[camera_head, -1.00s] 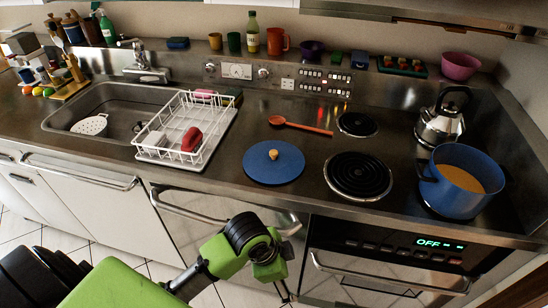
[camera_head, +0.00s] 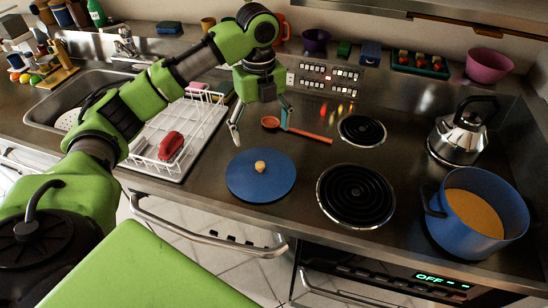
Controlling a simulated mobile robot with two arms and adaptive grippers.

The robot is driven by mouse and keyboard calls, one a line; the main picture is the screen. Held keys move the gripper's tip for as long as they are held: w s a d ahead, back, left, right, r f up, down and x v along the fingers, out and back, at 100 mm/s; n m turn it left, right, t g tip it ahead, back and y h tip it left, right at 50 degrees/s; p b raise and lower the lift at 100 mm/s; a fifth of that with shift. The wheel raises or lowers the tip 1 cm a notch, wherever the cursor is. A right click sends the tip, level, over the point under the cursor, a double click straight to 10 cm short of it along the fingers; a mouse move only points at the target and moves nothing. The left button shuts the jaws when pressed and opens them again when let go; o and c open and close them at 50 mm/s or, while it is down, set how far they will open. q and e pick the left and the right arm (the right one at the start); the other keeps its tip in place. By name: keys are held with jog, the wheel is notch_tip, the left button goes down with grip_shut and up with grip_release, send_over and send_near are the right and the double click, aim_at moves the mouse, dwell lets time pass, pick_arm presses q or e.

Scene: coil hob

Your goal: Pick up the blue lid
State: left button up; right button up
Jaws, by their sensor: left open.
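My left gripper (camera_head: 259,122) hangs above the counter, up and behind the lid in the picture. Its two fingers are spread apart and point down, with nothing between them. It is not touching the lid. My right gripper is not in view.
A white dish rack (camera_head: 168,175) with a red item stands left of the lid. Coil burners (camera_head: 356,196), a blue pot (camera_head: 476,212) and a kettle (camera_head: 460,132) are to the right.

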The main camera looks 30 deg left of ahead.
pick_arm(q)
jog(key=p, duration=0.1)
send_over(260, 165)
jog(key=f, duration=0.5)
jog(key=shift+s+f, duration=0.15)
jog(key=shift+s, duration=0.25)
jog(key=shift+w+f, duration=0.25)
jog(key=shift+f, duration=0.25)
jog(key=shift+w+f, duration=0.2)
jog(key=shift+f, duration=0.3)
notch_tip(260, 165, down, 2)
jog(key=shift+f+p, duration=0.15)
jog(key=shift+p, duration=0.9)
jog(key=shift+w+a+f, duration=0.1)
jog(key=shift+f, duration=1.45)
jog(key=c, duration=2.1)
grip_shut()
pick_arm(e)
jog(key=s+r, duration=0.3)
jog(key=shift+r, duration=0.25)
